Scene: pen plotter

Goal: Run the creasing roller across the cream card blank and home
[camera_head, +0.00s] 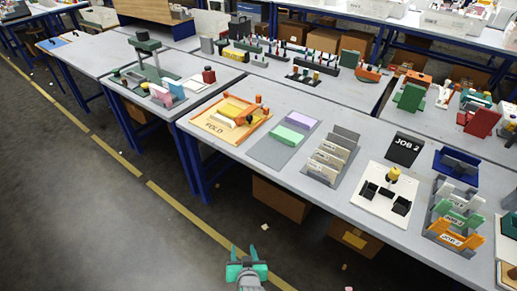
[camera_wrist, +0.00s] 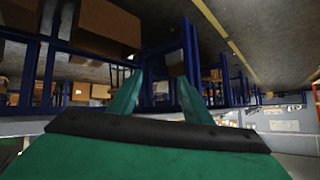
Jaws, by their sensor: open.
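My gripper (camera_head: 247,250) is teal and open, with nothing between its fingers. It is over the floor in front of the long grey table, clear of everything on it. The wrist view shows its two fingers (camera_wrist: 160,92) apart, with table legs beyond. An orange board marked FOLD (camera_head: 208,127) lies at the table's left end. A yellow block (camera_head: 236,108) and a small cream piece (camera_head: 223,122) are on it, with orange posts at its back. I cannot tell for sure which part is the creasing roller, or whether the cream piece is the card blank.
Right of the board are a grey mat (camera_head: 262,151) with green and lilac cards, a rack of cream cards (camera_head: 327,160), a white plate (camera_head: 371,212) with black blocks, a JOB 2 sign (camera_head: 405,147) and colored job racks (camera_head: 452,240). Cardboard boxes (camera_head: 280,198) stand beneath the table.

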